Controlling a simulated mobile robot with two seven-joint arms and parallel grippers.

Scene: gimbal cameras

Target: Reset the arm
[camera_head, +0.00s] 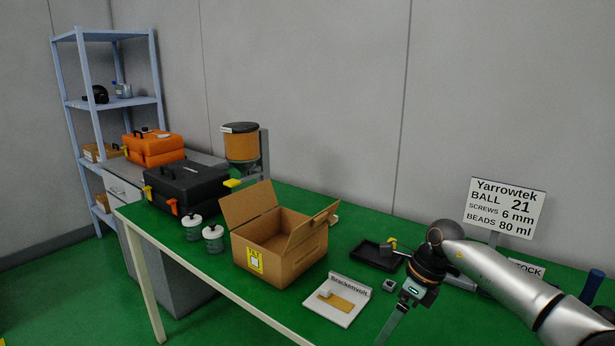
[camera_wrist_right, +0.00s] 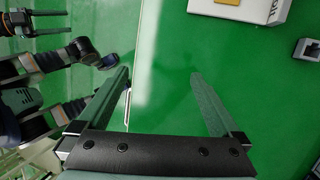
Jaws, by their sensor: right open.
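My right arm (camera_head: 495,272) comes in from the right in the head view. Its gripper (camera_head: 391,330) points down at the front edge of the green table (camera_head: 375,227). In the right wrist view the right gripper (camera_wrist_right: 160,82) is open, its two fingers wide apart with only green surface between them. It holds nothing. My left arm does not show in the head view. Dark arm parts (camera_wrist_right: 60,65) show at the left of the wrist view, and the state of a left gripper there cannot be made out.
An open cardboard box (camera_head: 280,250) stands mid-table. A white Brackenvolt panel (camera_head: 337,300), a small grey block (camera_head: 389,285) and a black tray (camera_head: 378,256) lie near the right gripper. A Yarrowtek sign (camera_head: 504,207) stands behind the arm. Black (camera_head: 188,187) and orange (camera_head: 153,148) cases stand left.

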